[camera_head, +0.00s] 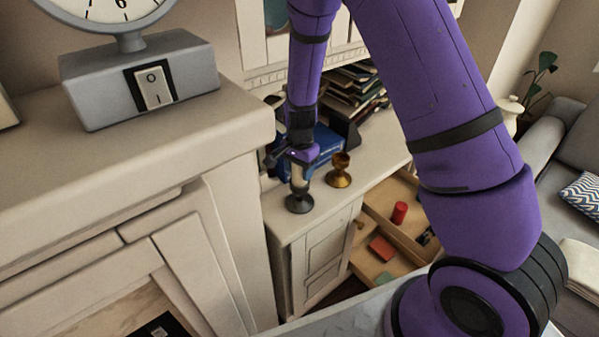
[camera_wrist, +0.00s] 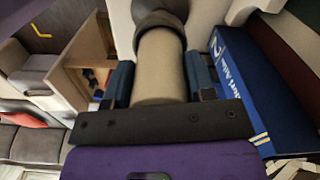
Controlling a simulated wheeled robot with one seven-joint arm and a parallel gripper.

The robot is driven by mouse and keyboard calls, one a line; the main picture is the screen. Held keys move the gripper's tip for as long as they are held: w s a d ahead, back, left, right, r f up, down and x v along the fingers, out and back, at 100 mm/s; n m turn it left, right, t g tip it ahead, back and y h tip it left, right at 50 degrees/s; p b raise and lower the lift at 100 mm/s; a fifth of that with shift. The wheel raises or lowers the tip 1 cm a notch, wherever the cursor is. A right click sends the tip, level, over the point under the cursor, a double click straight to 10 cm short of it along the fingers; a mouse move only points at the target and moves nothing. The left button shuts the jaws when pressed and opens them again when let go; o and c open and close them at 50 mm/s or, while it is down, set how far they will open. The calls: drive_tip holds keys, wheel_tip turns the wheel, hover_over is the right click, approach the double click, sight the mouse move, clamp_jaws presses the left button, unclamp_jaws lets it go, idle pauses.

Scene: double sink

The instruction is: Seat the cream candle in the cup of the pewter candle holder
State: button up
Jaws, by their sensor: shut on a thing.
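The cream candle (camera_head: 298,175) stands roughly upright in my gripper (camera_head: 300,157), over the small cabinet top. In the wrist view the candle (camera_wrist: 160,65) is a thick pale cylinder between the two fingers of my gripper (camera_wrist: 161,80), which are shut on it. The dark pewter candle holder (camera_head: 299,203) stands on the cabinet top directly below the candle. In the wrist view the holder's dark cup (camera_wrist: 159,22) meets the candle's far end. The candle's lower end looks to be at or inside the cup; I cannot tell how deep it sits.
A brass goblet-shaped holder (camera_head: 340,171) stands close to the right. A blue book or box (camera_head: 325,143) is behind my gripper. An open drawer (camera_head: 380,240) at right holds a red cylinder (camera_head: 399,213) and small boxes. The mantel with a scale (camera_head: 140,80) rises at left.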

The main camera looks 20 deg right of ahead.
drive_tip(key=shift+f, duration=0.6)
drive_tip(key=o, duration=1)
drive_tip(key=shift+f, duration=0.1)
drive_tip(key=shift+c, duration=0.2)
wheel_tip(320, 180, up, 12)
drive_tip(key=shift+r, duration=0.2)
drive_tip(key=s+d+r+n+t+y, duration=0.1)
drive_tip(key=s+d+r+n, duration=0.15)
drive_tip(key=s+r, duration=0.55)
drive_tip(key=s+d+r+n+t, duration=0.1)
drive_tip(key=s+d+r+n, duration=0.3)
drive_tip(key=r, duration=0.7)
drive_tip(key=s+r+n+t+h, duration=0.1)
drive_tip(key=s+r+n+t, duration=0.2)
drive_tip(key=s, duration=1.4)
drive_tip(key=shift+s+d+r+n, duration=0.2)
drive_tip(key=shift+r+n, duration=0.75)
drive_tip(key=shift+r, duration=1.1)
